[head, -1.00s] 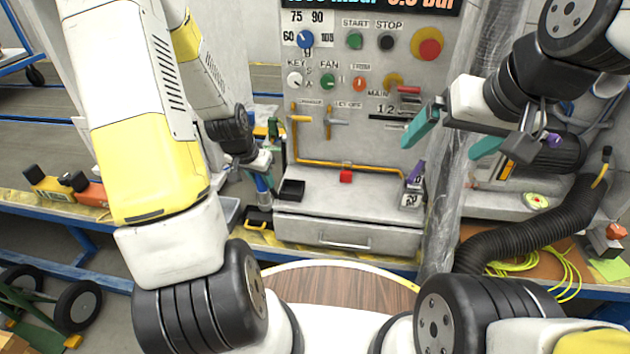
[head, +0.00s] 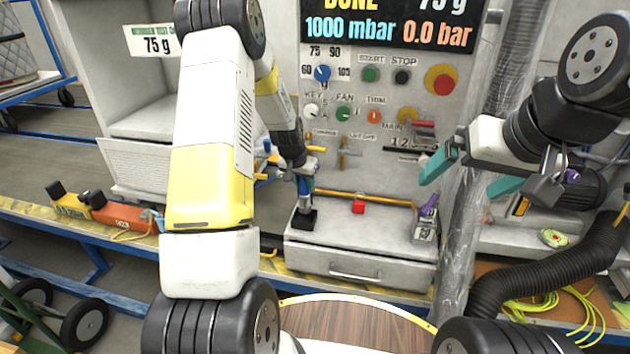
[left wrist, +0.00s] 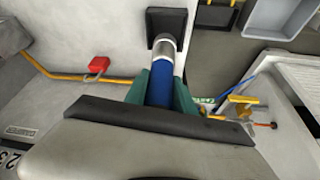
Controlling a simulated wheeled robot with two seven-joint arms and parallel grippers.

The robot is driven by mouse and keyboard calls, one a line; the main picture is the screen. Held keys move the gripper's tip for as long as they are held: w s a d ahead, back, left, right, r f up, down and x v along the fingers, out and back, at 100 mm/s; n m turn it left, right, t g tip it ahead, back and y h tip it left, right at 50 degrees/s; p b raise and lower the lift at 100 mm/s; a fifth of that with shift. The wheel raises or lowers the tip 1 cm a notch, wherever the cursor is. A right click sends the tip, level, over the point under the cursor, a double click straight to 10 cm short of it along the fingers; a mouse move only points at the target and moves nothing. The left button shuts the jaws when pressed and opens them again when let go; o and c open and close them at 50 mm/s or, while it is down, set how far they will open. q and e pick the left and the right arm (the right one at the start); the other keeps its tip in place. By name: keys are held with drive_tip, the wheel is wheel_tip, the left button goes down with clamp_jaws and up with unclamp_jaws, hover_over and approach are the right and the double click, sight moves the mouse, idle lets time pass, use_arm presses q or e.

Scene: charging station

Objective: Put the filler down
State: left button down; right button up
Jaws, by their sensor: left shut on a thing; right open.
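The filler is a blue cylinder with a silver metal end. It is in my left gripper (head: 305,182), which is shut on it. In the left wrist view the filler (left wrist: 161,92) stands between the green fingers, and its metal end points into the square black holder (left wrist: 157,20). In the head view the filler (head: 304,204) is upright at the black holder (head: 303,221) on the station's ledge. I cannot tell whether it rests on the holder's bottom. My right gripper (head: 459,184) is open and empty, in front of the panel's right side.
A plastic-wrapped column (head: 468,220) and a black hose (head: 540,270) are at right. The display (head: 385,28) reads 1000 mbar, 0.0 bar.

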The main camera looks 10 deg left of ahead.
sight(305, 193)
use_arm(q)
drive_tip(key=shift+f, duration=1.7)
drive_tip(key=shift+f, duration=0.2)
drive_tip(key=c, duration=1.1)
unclamp_jaws()
drive_tip(key=shift+o, duration=0.2)
